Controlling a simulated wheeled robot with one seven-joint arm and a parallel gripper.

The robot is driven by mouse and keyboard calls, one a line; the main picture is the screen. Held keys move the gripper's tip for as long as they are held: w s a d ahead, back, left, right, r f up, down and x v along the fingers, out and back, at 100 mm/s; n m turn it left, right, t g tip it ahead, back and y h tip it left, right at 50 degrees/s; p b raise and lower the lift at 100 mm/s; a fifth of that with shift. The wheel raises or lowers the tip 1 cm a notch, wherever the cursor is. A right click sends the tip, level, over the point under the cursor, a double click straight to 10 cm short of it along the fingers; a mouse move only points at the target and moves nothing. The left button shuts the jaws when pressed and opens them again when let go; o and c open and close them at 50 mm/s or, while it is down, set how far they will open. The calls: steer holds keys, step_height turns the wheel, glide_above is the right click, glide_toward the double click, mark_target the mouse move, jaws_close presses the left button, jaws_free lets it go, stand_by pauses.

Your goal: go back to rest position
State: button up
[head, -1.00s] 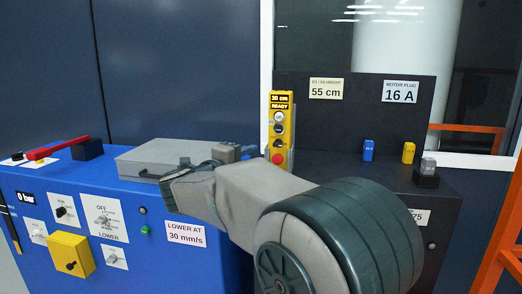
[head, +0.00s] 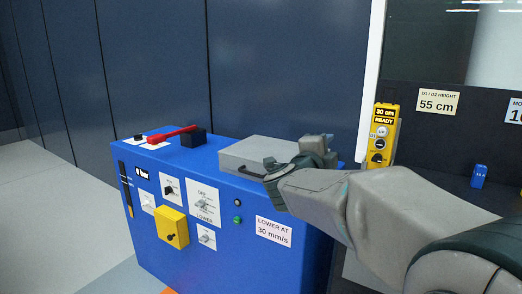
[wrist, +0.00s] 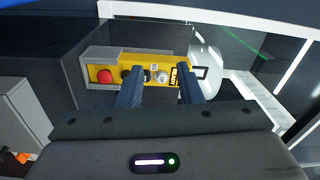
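My gripper (wrist: 160,84) shows two dark fingers set apart in the wrist view, with nothing held between them. Beyond the fingertips is the yellow control pendant (wrist: 143,68) with a red button and several knobs. I cannot tell whether the fingers touch it.
A blue cabinet (head: 290,258) with knobs, a yellow box (head: 172,227) and a red lever (head: 172,134) stands left of my arm. A grey lidded case (head: 248,152) lies on top. A black panel (head: 432,140) and a blue plug (head: 479,176) are at right. Floor (head: 45,210) at left is clear.

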steer(key=s+a+r+n+g+y+p, duration=0.1)
steer(key=s+a+r+n+y+p, duration=0.2)
steer(key=n+y+p, duration=0.4)
steer(key=s+a+r+n+g+y+p, duration=0.1)
steer(key=s+a+n+y+p, duration=0.4)
steer(key=n, duration=0.4)
steer(key=s+d+f+n+g+p, duration=0.1)
steer(key=s+n+g+p, duration=0.1)
steer(key=s, duration=0.5)
steer(key=s+d+f+n+g+h+p, duration=0.1)
steer(key=s+d+n+g+p, duration=0.1)
steer(key=s+g+p, duration=0.2)
steer(key=s+d+f+n+g+p, duration=0.2)
steer(key=s+g+p, duration=0.2)
steer(key=s, duration=0.5)
steer(key=shift+s+n+p, duration=0.4)
